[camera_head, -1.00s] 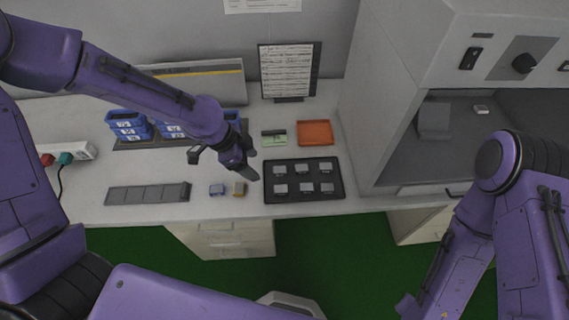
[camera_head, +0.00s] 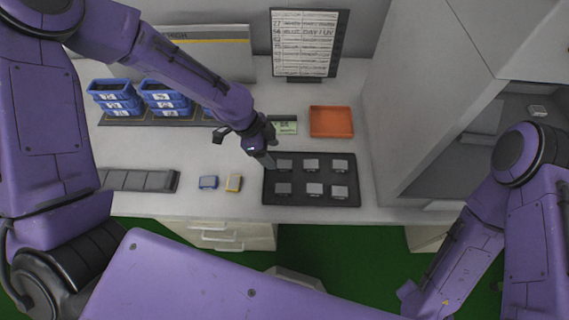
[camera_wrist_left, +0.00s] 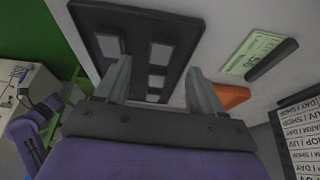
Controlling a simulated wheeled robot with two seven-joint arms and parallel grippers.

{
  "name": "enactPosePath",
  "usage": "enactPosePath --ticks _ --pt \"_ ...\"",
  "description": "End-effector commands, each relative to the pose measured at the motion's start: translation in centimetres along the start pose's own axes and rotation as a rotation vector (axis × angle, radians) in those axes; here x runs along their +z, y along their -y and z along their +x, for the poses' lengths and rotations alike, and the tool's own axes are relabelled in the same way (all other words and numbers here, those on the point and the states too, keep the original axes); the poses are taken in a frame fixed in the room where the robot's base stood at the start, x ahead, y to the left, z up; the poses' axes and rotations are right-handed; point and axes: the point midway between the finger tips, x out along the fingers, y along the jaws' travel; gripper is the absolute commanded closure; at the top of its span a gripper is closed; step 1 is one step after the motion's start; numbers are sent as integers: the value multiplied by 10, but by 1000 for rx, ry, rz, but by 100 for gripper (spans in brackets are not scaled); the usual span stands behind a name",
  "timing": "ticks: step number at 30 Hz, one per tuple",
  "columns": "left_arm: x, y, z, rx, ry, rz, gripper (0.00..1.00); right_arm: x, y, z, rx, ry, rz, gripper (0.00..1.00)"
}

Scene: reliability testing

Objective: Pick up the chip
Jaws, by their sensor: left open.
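Several small grey chips sit in two rows on a black tray (camera_head: 298,177) on the bench. One chip (camera_head: 311,164) is in the middle of the back row; another chip (camera_head: 283,188) is at the front left. My left gripper (camera_head: 267,158) is above the tray's back left corner and partly hides that area. In the left wrist view its two fingers (camera_wrist_left: 160,78) are apart with nothing between them. The tray (camera_wrist_left: 135,18) and a chip (camera_wrist_left: 160,53) show beyond the fingertips. My right arm is at the right; its gripper is out of view.
A grey segmented strip (camera_head: 140,180) is farther left. An orange tray (camera_head: 331,122), a green card (camera_head: 286,126), blue bins (camera_head: 109,86) and a sign stand behind. A grey cabinet (camera_head: 425,90) borders the right.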

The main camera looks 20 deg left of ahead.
Motion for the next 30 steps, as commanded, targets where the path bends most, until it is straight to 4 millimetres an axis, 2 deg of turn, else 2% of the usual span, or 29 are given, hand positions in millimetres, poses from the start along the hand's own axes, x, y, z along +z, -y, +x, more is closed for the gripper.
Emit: enactPosePath --ticks 5,12,20,25,26,30 --pt "-2 0 20 4 2 0 32 -2 0 -5 0 0 0 100" --pt "-5 4 58 0 1 -1 32 -5 -1 -13 0 0 0 100" --pt "-4 4 63 -2 0 -3 32 -5 -1 -12 0 0 0 100" --pt "-4 4 63 -2 0 -3 87 -5 -1 -12 0 0 0 100" --pt "-4 4 63 -2 0 -3 92 -5 -1 -12 0 0 0 100" --pt "-4 4 62 -2 0 -4 92 -5 -1 -12 0 0 0 100"
